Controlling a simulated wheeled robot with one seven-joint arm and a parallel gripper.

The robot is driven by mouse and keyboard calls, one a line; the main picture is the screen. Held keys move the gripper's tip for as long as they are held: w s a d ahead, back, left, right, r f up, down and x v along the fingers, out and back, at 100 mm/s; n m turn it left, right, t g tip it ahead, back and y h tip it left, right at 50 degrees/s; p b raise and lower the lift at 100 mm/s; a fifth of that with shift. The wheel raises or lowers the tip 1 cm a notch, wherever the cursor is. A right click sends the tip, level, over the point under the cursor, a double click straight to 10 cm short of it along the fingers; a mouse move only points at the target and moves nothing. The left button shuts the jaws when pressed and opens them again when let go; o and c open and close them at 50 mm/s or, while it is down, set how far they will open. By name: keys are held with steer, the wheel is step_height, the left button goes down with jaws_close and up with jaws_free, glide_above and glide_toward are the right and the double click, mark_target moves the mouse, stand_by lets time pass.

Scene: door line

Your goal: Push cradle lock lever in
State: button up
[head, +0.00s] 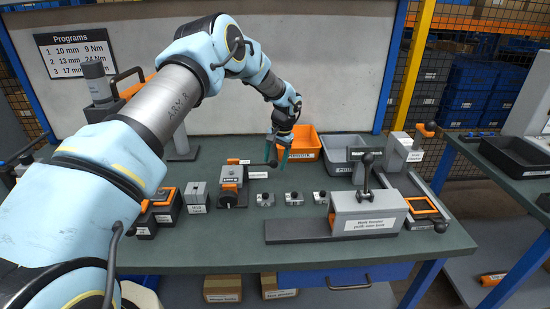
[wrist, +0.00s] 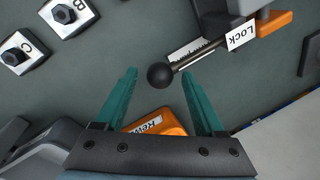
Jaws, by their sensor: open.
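The lock lever (wrist: 183,66) is a thin dark rod with a black ball knob (wrist: 159,75). In the wrist view it slants out of the grey cradle (wrist: 212,22), beside a white "Lock" label (wrist: 240,35). The cradle (head: 231,184), with orange parts, stands on the bench left of centre in the head view; the lever is hard to make out there. My gripper (wrist: 159,72) is open and empty, its teal fingers pointing down. The knob appears between the fingertips in the wrist view; the height gap and any contact cannot be told. The gripper (head: 277,156) is behind and right of the cradle.
Small lettered blocks (head: 293,198) stand right of the cradle. An orange bin (head: 306,150) and a grey bin (head: 340,152) stand behind. A grey fixture with a tall black-knobbed lever (head: 366,180) stands at right.

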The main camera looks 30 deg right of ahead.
steer(key=shift+f, duration=0.1)
jaws_close()
stand_by(0.6)
steer(key=shift+a, duration=0.1)
stand_by(0.7)
